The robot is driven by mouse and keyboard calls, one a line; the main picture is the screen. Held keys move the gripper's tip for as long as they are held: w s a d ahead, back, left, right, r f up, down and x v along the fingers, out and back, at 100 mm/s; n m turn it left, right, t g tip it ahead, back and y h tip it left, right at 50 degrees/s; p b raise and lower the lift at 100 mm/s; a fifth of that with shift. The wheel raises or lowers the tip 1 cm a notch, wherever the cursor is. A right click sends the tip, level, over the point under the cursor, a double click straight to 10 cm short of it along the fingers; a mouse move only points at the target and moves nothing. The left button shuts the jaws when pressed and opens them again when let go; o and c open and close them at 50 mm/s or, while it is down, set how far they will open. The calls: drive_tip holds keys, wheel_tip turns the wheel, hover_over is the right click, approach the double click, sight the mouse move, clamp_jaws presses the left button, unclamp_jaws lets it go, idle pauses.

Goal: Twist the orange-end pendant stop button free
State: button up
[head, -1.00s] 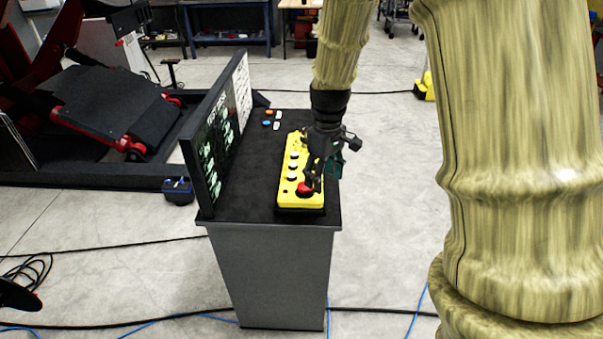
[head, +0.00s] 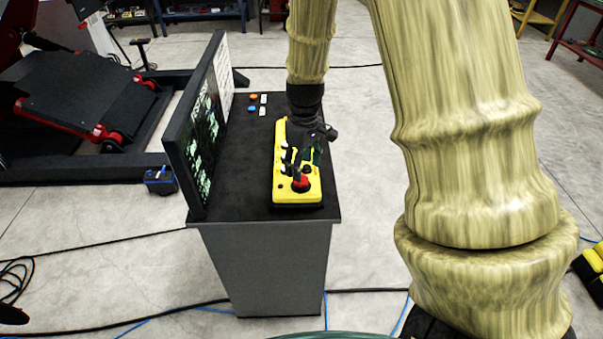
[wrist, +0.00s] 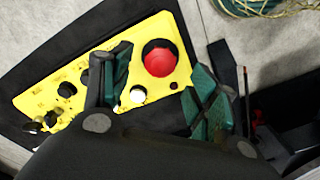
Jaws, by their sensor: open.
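The yellow pendant (head: 285,190) lies on the black top of a grey cabinet. Its red stop button (head: 301,184) sits at the near end; no orange colouring shows on that end. In the wrist view the red button (wrist: 159,58) stands in a dark round collar on the yellow face (wrist: 40,90). My gripper (wrist: 160,82) is open, with one green-padded finger on each side of the button in the picture. In the head view my gripper (head: 303,168) is over the near end of the pendant and partly hides it. Contact with the button cannot be told.
A black monitor panel (head: 203,125) stands along the left edge of the cabinet top (head: 240,195). The wrist view shows a white button (wrist: 138,94) and several black knobs near the fingers.

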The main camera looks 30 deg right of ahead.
drive_tip(key=shift+s+a+f+p, duration=0.15)
drive_tip(key=shift+f+p, duration=0.3)
drive_tip(key=shift+f, duration=1.8)
